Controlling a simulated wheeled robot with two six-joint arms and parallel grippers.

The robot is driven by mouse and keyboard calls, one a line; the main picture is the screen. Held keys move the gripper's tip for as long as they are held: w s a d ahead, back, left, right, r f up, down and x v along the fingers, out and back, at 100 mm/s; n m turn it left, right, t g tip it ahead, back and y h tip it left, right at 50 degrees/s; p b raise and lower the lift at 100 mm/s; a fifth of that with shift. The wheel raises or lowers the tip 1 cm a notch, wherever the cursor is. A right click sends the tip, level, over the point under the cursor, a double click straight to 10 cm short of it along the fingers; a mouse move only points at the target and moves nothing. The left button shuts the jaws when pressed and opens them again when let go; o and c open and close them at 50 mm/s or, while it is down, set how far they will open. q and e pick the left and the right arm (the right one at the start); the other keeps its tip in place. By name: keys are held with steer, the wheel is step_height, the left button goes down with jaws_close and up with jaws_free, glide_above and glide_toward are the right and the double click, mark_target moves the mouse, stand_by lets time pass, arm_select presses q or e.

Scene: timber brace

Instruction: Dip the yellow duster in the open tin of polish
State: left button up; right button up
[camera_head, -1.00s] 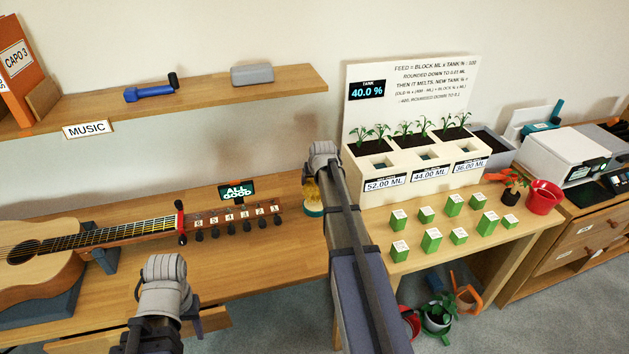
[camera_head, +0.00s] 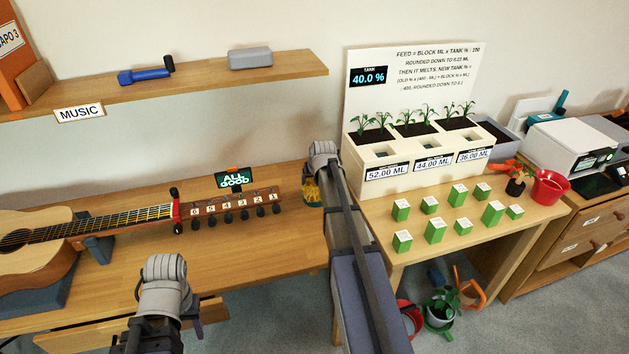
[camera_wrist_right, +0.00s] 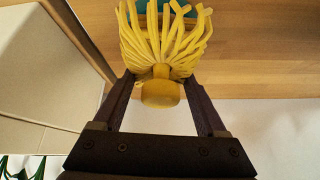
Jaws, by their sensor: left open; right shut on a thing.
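The yellow duster (camera_head: 310,189) has a fringe of thick yellow strands and a round yellow knob, seen close in the right wrist view (camera_wrist_right: 160,70). My right gripper (camera_head: 316,171) is shut on its knob above the wooden bench. The teal tin (camera_head: 314,204) is just below the strands and partly hidden by them and my arm. A piece of teal also shows behind the strands in the right wrist view (camera_wrist_right: 186,7). I cannot tell whether the strands touch the polish. My left gripper (camera_head: 190,325) is open and empty at the bench's front edge, mostly hidden by its wrist.
A guitar (camera_head: 30,240) lies on the left, its headstock towards a numbered peg strip (camera_head: 235,208) and an "ALL GOOD" sign (camera_head: 234,179). A white planter (camera_head: 415,165) and several green blocks (camera_head: 437,230) stand on the right bench. A shelf (camera_head: 200,80) runs above. Bare bench lies in front of the pegs.

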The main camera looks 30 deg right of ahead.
steer(key=shift+f+b, duration=0.5)
steer(key=shift+b, duration=0.05)
stand_by(1.6)
step_height(320, 180, up, 7)
steer(key=p, duration=0.7)
stand_by(0.7)
step_height(320, 180, up, 4)
steer(key=p, duration=0.4)
steer(key=shift+r+p, duration=0.25)
steer(key=shift+p, duration=0.05)
steer(key=shift+f, duration=0.15)
